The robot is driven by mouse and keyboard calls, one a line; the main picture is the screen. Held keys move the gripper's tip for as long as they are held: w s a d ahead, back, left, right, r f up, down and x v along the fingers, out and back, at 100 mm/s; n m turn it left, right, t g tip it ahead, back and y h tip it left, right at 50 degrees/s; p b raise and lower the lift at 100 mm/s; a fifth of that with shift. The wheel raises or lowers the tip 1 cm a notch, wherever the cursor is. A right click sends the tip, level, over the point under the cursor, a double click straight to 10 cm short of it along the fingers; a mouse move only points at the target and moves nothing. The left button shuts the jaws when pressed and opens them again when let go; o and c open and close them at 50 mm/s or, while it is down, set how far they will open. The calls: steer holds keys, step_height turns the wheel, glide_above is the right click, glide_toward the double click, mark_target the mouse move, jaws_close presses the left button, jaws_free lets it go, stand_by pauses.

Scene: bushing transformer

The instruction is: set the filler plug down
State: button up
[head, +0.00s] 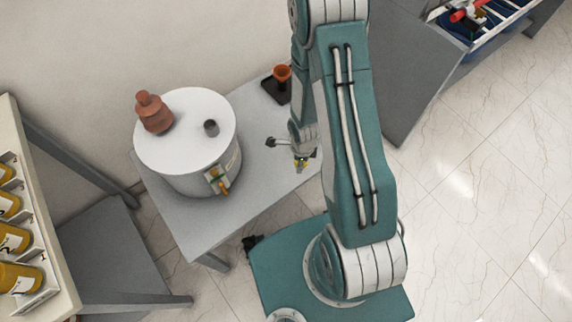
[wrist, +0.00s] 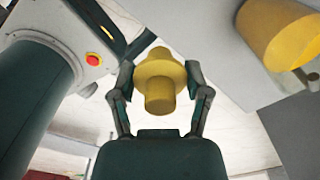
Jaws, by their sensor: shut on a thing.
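My gripper (wrist: 160,72) is shut on the yellow filler plug (wrist: 160,95), with one finger on each side of it in the wrist view. The plug has a wide flange and a narrower stem. In the head view my gripper (head: 302,153) hangs near the right side of the grey table (head: 255,195), right of the white transformer tank (head: 187,165). The plug shows there as a small yellow spot (head: 302,164). I cannot tell its height over the table.
A reddish-brown bushing (head: 154,113) rises from the lid; a yellow-handled valve (head: 219,181) is on the tank's side. Yellow canisters (head: 15,240) stand at left. The table between tank and gripper is clear.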

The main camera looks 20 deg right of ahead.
glide_above(287, 170)
step_height(287, 170, down, 6)
steer(key=shift+a+f, duration=0.1)
steer(key=shift+f, duration=0.55)
steer(key=shift+f, duration=0.15)
steer(key=shift+s+f, duration=0.1)
steer(key=shift+f, duration=0.7)
steer(key=o, duration=1.1)
steer(key=shift+c, duration=0.2)
steer(key=shift+r, duration=0.1)
